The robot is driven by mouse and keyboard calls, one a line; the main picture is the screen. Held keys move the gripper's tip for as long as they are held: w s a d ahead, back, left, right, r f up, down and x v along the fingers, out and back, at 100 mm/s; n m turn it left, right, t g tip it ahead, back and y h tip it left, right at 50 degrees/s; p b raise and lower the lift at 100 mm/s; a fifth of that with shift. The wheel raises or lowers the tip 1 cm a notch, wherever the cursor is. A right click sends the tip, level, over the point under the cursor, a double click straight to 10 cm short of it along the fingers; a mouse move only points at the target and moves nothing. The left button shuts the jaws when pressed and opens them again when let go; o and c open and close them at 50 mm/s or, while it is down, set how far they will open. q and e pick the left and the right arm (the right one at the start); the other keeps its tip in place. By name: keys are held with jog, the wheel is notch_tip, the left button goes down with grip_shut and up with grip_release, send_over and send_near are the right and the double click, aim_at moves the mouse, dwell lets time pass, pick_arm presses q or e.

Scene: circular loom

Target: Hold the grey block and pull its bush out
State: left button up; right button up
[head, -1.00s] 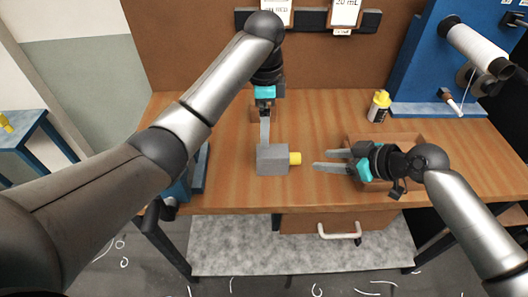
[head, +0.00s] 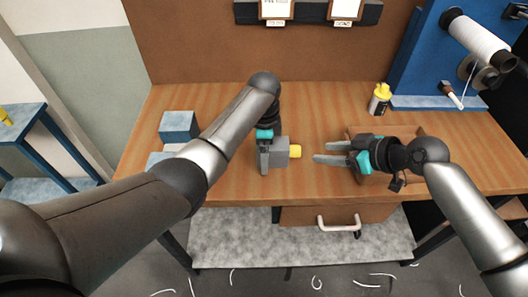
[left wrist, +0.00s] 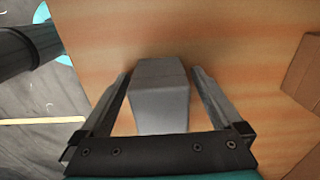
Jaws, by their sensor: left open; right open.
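The grey block (head: 280,152) stands on the wooden table near its front edge. A yellow bush (head: 295,151) sticks out of its right side. My left gripper (head: 264,164) is at the block's left side, pointing down. In the left wrist view the block (left wrist: 160,100) lies between my open left fingers, with a gap on each side; the bush does not show there. My right gripper (head: 320,154) is open and empty, its fingers pointing left at the bush, a short gap away.
A wooden box (head: 420,131) is behind my right gripper. A yellow-capped bottle (head: 379,101) stands at the back right, near a blue panel with a white spool (head: 478,42). The table's back middle is clear.

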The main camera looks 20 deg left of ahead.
pick_arm(q)
grip_shut()
dwell(0.9)
